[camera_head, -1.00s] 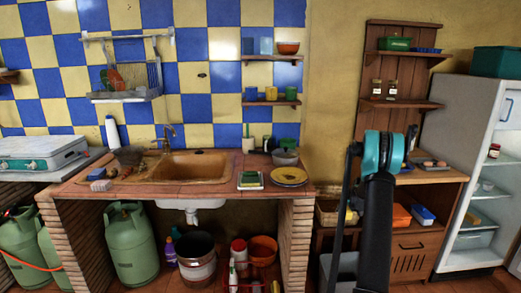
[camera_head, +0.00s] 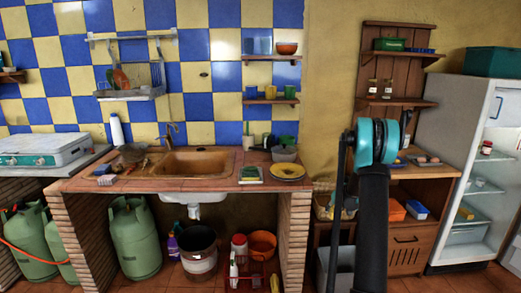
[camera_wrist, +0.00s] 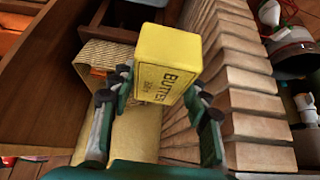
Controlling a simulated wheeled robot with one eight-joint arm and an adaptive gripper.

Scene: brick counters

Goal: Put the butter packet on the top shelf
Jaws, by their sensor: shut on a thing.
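The yellow butter packet (camera_wrist: 163,66) is held between the fingers of my gripper (camera_wrist: 160,98) in the wrist view, with its lettering facing the camera. My gripper is shut on it. In the head view my dark arm with its turquoise joint stands before the wooden unit; a small yellow patch shows behind the arm, and I cannot tell if it is the packet. The wooden unit's upper shelf (camera_head: 425,54) carries a green box (camera_head: 390,44). A wall shelf (camera_head: 272,57) and the open fridge (camera_head: 463,150) also have upper levels; I cannot tell which one is meant.
In the wrist view a brick pillar (camera_wrist: 235,90) runs close beside the packet, and a woven basket (camera_wrist: 95,55) lies behind it. Jars (camera_head: 388,89) stand on the unit's lower shelf (camera_head: 400,102). A teal box (camera_head: 492,61) sits on the fridge.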

